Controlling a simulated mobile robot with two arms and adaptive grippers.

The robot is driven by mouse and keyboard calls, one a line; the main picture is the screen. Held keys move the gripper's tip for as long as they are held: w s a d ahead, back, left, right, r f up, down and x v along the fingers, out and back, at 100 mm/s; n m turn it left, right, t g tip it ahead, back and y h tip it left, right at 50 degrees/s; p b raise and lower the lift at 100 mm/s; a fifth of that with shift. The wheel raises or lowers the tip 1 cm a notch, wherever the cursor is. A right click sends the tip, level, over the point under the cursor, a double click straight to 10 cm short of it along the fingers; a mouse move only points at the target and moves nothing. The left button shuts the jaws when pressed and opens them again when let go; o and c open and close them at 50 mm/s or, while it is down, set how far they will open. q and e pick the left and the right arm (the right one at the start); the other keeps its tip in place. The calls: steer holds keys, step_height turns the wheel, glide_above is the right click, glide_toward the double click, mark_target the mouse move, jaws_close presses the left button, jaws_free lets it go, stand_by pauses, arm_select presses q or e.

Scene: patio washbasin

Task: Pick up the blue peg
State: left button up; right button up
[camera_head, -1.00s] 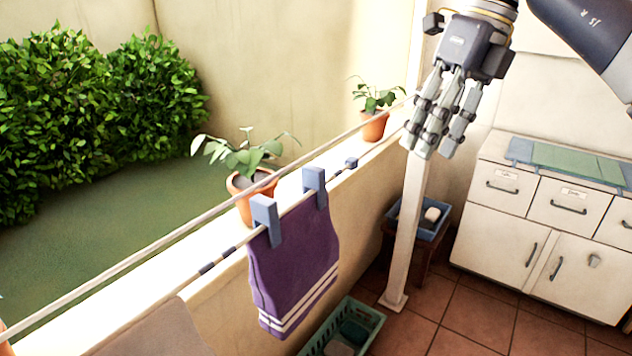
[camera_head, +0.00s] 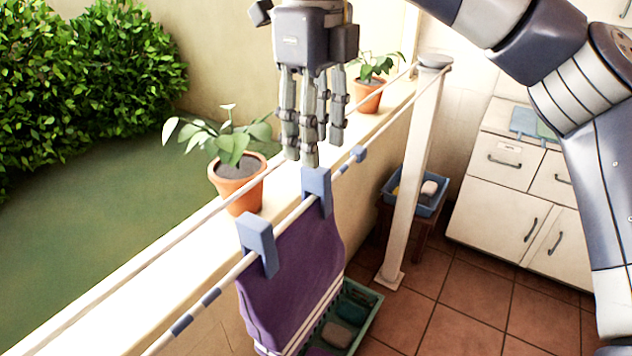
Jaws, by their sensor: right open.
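Two blue pegs clip a purple towel (camera_head: 290,285) with white stripes to the clothesline. The far peg (camera_head: 317,192) is at the towel's upper right corner, and the near peg (camera_head: 258,243) is at its upper left. My right gripper (camera_head: 310,152) is open and points down, its fingertips just above the far peg in the picture. I cannot tell whether they touch it. No peg is between its fingers. My left gripper is out of view.
A second line runs behind the pegs. Potted plants (camera_head: 236,175) (camera_head: 368,92) stand on the wall ledge. A white post (camera_head: 412,190) holds the lines. A green basket (camera_head: 365,318) is on the floor below. A white cabinet (camera_head: 500,205) and a blue tub (camera_head: 418,208) stand right.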

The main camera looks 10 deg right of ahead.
mark_target(317, 170)
steer(key=shift+f, duration=0.75)
steer(key=shift+w+f+p, duration=0.3)
steer(key=shift+f+p, duration=0.05)
steer(key=shift+f, duration=0.1)
steer(key=f, duration=0.1)
steer(key=f+p, duration=0.1)
steer(key=f, duration=0.2)
steer(key=shift+w+d, duration=0.2)
steer(key=shift+d, duration=0.05)
steer(key=shift+a+f, duration=0.15)
steer(key=c, duration=0.5)
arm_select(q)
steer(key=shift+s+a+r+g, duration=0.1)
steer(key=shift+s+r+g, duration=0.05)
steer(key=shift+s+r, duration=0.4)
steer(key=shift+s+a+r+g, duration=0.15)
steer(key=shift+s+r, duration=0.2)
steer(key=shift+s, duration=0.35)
arm_select(e)
steer(key=c, duration=0.4)
